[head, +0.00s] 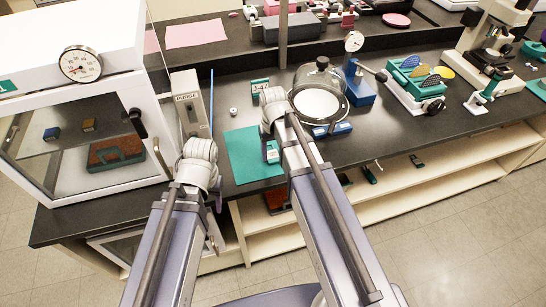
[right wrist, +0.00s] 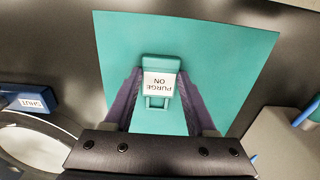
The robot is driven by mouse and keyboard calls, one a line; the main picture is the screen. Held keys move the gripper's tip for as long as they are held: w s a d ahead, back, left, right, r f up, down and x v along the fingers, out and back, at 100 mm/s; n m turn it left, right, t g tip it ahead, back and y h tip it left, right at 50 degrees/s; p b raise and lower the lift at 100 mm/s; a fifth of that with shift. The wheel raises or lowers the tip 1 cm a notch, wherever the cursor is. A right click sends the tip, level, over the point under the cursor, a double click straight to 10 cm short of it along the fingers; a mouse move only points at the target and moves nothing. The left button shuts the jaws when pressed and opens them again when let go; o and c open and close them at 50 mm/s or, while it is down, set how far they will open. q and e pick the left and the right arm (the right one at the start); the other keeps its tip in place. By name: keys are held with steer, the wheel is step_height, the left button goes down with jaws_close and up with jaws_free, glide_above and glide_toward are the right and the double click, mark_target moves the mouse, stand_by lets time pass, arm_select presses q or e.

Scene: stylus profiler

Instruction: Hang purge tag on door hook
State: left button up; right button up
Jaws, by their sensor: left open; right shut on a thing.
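The purge tag (right wrist: 160,85), a teal piece with a white label reading PURGE ON and a loop at one end, sits between the fingers of my right gripper (right wrist: 158,100), which is shut on it. In the head view the tag (head: 271,152) shows just below my right wrist, over the teal mat. My left gripper (head: 214,188) is open near the bench's front edge, left of the mat; its fingers are mostly hidden by the wrist. The white cabinet (head: 100,30) with a glass door (head: 85,180) stands at the left. A dark fitting (head: 137,122) shows at the door's right side; I cannot make out the hook clearly.
The teal mat (right wrist: 225,55) lies on the dark bench. A PURGE box (head: 190,100) with a blue tube stands beside the cabinet. A glass dome (head: 322,82) and a blue gauge stand (head: 358,88) are right of my right wrist.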

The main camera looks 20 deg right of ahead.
mark_target(273, 157)
steer(key=c, duration=0.4)
steer(key=shift+c, duration=0.2)
step_height(273, 157, up, 10)
steer(key=p, duration=1)
steer(key=o, duration=0.8)
jaws_close()
